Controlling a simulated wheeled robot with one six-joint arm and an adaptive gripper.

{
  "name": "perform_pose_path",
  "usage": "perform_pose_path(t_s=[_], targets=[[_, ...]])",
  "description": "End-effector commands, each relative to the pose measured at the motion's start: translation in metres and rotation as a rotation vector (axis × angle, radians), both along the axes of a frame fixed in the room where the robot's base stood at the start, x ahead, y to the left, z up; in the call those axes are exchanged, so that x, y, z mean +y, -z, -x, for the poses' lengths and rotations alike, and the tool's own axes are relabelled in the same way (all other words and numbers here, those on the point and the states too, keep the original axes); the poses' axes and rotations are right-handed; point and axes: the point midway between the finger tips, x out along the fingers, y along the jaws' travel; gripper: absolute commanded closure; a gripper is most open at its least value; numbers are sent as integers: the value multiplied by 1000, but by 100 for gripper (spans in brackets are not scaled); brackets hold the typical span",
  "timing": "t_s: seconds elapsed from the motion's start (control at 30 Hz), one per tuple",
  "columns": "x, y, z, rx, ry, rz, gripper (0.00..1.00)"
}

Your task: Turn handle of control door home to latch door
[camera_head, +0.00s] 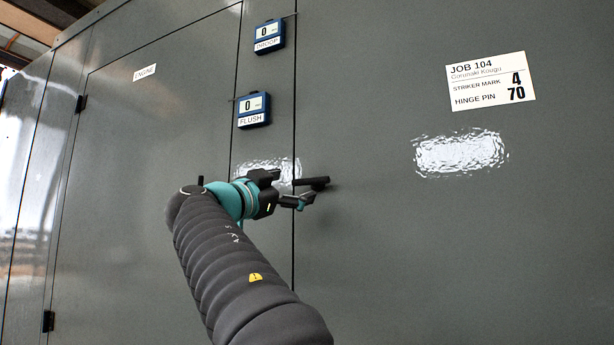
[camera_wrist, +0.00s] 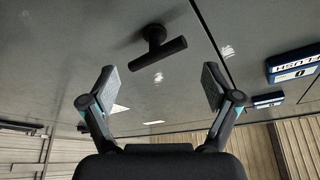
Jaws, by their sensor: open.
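The door handle (camera_head: 314,182) is a short black bar on a stem, mounted on the large grey door panel (camera_head: 450,250) just right of a vertical seam. In the head view its bar lies nearly level. In the wrist view the handle (camera_wrist: 158,52) lies ahead of the fingertips, roughly centred between them and slightly tilted. My gripper (camera_head: 289,189) is beside the handle's left end in the head view. In the wrist view my gripper (camera_wrist: 161,84) has its two fingers spread wide with nothing between them. The fingers appear clear of the bar. The latch itself is hidden.
Two blue gauges, DROOP (camera_head: 269,36) and FLUSH (camera_head: 254,109), both reading 0, sit on the narrow strip above my gripper. A JOB 104 label (camera_head: 491,81) is on the right panel. An ENGINE door (camera_head: 130,180) with hinges stands left.

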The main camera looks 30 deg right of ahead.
Motion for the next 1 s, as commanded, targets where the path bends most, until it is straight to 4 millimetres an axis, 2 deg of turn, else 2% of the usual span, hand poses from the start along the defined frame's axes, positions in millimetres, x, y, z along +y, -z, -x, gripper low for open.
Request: perform_pose_path(t_s=[0.1,0.3,0.5,0.77,0.87,1.0], targets=[[-20,-9,-9,2,5,-1,12],[-42,-17,-20,2,2,0,12],[-51,-18,-24,2,0,0,12],[-51,-18,-24,3,0,-1,12],[-51,-18,-24,3,0,-1,34],[-51,-18,-24,2,0,0,69]])
